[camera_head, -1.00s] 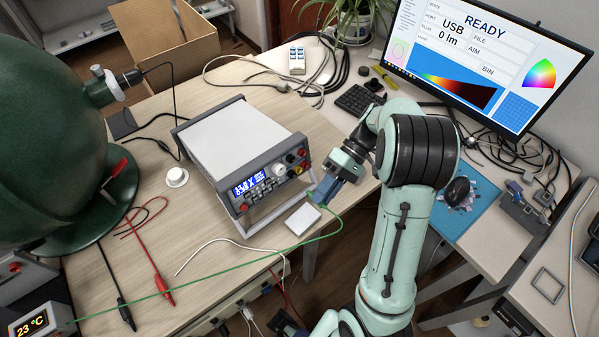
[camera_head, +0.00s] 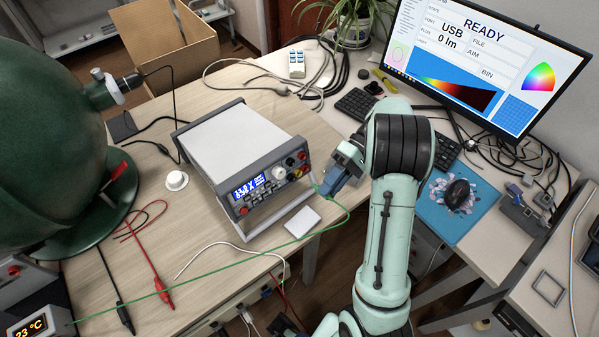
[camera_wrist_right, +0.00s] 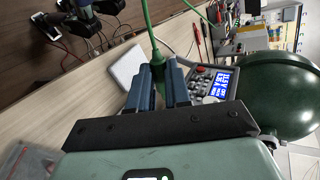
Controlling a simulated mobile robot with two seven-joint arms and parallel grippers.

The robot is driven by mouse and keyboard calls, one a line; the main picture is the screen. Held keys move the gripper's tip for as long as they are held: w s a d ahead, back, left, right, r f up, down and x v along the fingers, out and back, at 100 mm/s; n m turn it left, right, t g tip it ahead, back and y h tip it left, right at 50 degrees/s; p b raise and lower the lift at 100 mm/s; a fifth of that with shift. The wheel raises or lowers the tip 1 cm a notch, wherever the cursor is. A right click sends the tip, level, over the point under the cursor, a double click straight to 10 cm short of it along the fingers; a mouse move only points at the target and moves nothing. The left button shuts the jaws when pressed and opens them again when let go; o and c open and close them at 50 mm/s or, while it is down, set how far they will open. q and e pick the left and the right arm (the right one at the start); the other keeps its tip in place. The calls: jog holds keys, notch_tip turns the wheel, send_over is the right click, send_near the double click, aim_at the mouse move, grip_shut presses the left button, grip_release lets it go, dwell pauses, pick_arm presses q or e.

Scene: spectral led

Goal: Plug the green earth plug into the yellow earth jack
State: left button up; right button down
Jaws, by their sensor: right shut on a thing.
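The power supply (camera_head: 235,140) stands on the bench with its front panel facing me. The yellow earth jack (camera_head: 298,172) is a small spot at the right end of that panel, beside red and black terminals. My right gripper (camera_head: 327,187) is just right of the panel, apart from the jack as far as I can tell. It is shut on the green earth plug, which shows between the fingers in the right wrist view (camera_wrist_right: 159,56). The green cable (camera_head: 240,260) trails from it across the bench. The plug's tip is hidden from the head view. My left gripper is out of view.
A white block (camera_head: 302,222) lies below the gripper at the bench edge. Red and black leads (camera_head: 150,262) lie at left near the large green sphere (camera_head: 45,140). A monitor (camera_head: 485,65) and blue mat (camera_head: 455,205) are at right. A gap separates the benches.

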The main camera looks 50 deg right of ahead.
jog(key=shift+w+d+f+p, duration=0.1)
jog(key=shift+w+d+f, duration=0.05)
jog(key=shift+w, duration=0.45)
jog(key=shift+w+d+f+p, duration=0.1)
jog(key=shift+w+f, duration=0.05)
jog(key=shift+w, duration=0.5)
jog(key=shift+w+d+f+p, duration=0.1)
jog(key=shift+w+d+f, duration=0.05)
jog(key=shift+w, duration=0.45)
jog(key=shift+w, duration=0.1)
jog(key=shift+w+d+f+p, duration=0.1)
jog(key=shift+w+d+p, duration=0.05)
jog(key=shift+w, duration=0.3)
jog(key=shift+w+d+f+p, duration=0.1)
jog(key=shift+w+p, duration=0.05)
jog(key=shift+w, duration=0.3)
jog(key=shift+w, duration=0.15)
dwell(0.4)
jog(key=c, duration=1.3)
grip_release()
jog(key=o, duration=0.3)
jog(key=shift+w, duration=0.15)
